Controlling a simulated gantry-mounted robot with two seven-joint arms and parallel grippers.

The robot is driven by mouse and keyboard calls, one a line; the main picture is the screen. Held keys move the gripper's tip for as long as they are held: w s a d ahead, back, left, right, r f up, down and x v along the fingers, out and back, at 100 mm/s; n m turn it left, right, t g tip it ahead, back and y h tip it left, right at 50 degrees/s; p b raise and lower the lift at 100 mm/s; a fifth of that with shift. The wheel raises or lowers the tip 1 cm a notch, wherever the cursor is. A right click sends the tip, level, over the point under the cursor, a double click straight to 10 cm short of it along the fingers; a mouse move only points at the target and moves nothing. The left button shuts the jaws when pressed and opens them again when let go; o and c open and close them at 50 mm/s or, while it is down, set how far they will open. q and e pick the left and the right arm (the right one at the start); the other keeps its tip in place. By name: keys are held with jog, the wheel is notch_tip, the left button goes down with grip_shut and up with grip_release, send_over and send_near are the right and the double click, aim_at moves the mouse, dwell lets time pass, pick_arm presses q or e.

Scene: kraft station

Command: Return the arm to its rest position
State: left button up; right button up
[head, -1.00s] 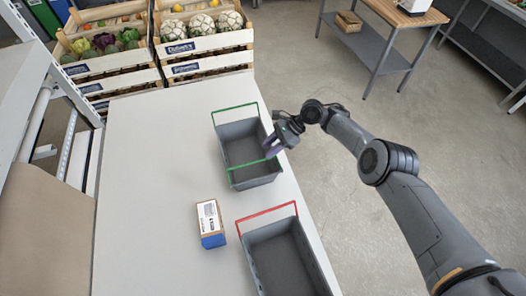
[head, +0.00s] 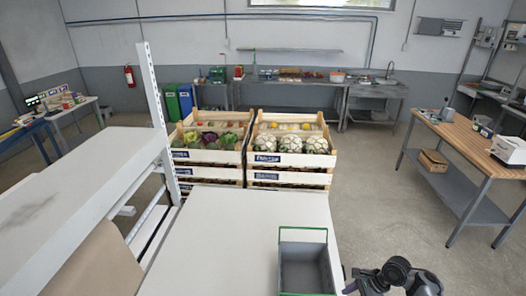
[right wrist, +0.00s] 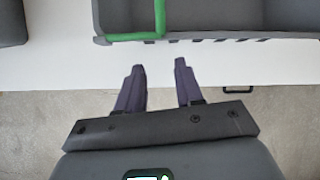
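My right arm's gripper (right wrist: 158,85) is open in the right wrist view. Its two dark fingers are apart with nothing between them. They point toward the white table's edge and the grey basket with a green handle (right wrist: 157,20), apart from it in the picture. In the head view the right arm's wrist shows at the lower right, beside the green-handled basket (head: 305,262); its fingertips are hardly visible there. My left gripper is in no view.
The white table (head: 215,235) is bare left of the basket. Wooden crates of vegetables (head: 290,160) stand beyond it. A white shelf frame (head: 85,180) is at left. A wooden-topped bench (head: 460,145) stands right, with open floor between.

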jog(key=s+d+f+n+h+p, duration=0.1)
jog(key=s+d+f+n+h, duration=0.35)
jog(key=d+f, duration=0.2)
jog(key=s+r+n+h+p, duration=0.2)
jog(key=s+n+h, duration=0.1)
jog(key=s+n, duration=0.3)
jog(key=s+a+r+n+t, duration=0.1)
jog(key=s+a+r+n, duration=0.2)
jog(key=s+a+r, duration=0.2)
jog(key=s+a+r+n+y+p, duration=0.1)
jog(key=s+a+r+n, duration=0.2)
jog(key=s, duration=0.7)
jog(key=s+a+r+n+t+p, duration=0.1)
jog(key=s+a+r+n, duration=0.2)
jog(key=s+a+r, duration=0.4)
notch_tip(320, 180, up, 2)
jog(key=shift+s+r+t+y, duration=0.1)
jog(key=shift+s+t+y, duration=0.25)
jog(key=shift+s, duration=0.35)
